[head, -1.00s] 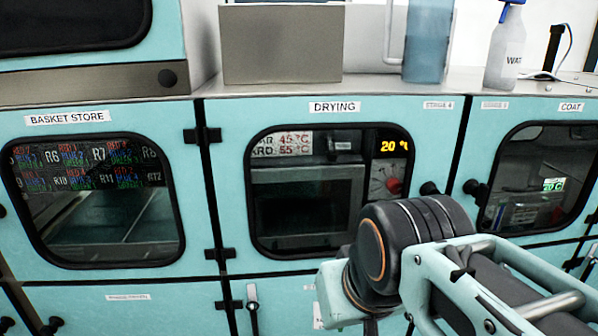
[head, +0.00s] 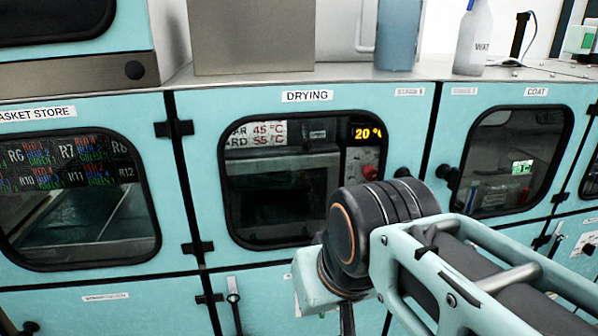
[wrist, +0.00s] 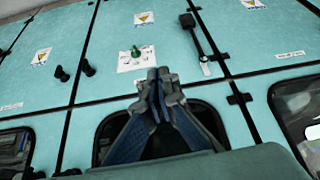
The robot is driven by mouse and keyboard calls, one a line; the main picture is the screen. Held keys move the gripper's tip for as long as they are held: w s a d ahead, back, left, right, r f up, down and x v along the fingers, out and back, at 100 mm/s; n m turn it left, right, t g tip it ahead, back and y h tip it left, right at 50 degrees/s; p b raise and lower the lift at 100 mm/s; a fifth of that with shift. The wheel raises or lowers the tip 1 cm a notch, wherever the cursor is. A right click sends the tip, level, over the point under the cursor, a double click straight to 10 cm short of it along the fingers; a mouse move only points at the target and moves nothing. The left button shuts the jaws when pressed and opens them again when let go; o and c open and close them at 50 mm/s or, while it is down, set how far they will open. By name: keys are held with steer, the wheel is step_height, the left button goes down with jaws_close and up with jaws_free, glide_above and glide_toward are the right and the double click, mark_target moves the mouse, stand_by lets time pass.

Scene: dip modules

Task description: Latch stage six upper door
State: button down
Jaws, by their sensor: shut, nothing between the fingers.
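The DRYING door (head: 205,150) is a light blue upper door with a black-framed window. A small label (head: 410,92) at its top right seems to read STAGE 6. The door looks flush with its neighbours, with hinges on its left; whether it is latched I cannot tell. A black knob (head: 402,173) sits by its right edge, just above my arm, which hides the lower right corner. In the wrist view, which looks turned over, my gripper (wrist: 158,74) is shut and empty in front of the lower panels. The door's window frame (wrist: 106,130) shows behind the fingers.
The COAT door (head: 460,125) with its black knob (head: 447,174) is on the right, the BASKET STORE door (head: 70,260) on the left. A lever (head: 233,298) is on the lower door. A metal box (head: 250,40) and a bottle (head: 473,45) stand on the worktop.

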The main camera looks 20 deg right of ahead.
mark_target(414, 185)
steer(key=c, duration=2.7)
jaws_free()
steer(key=shift+c, duration=0.2)
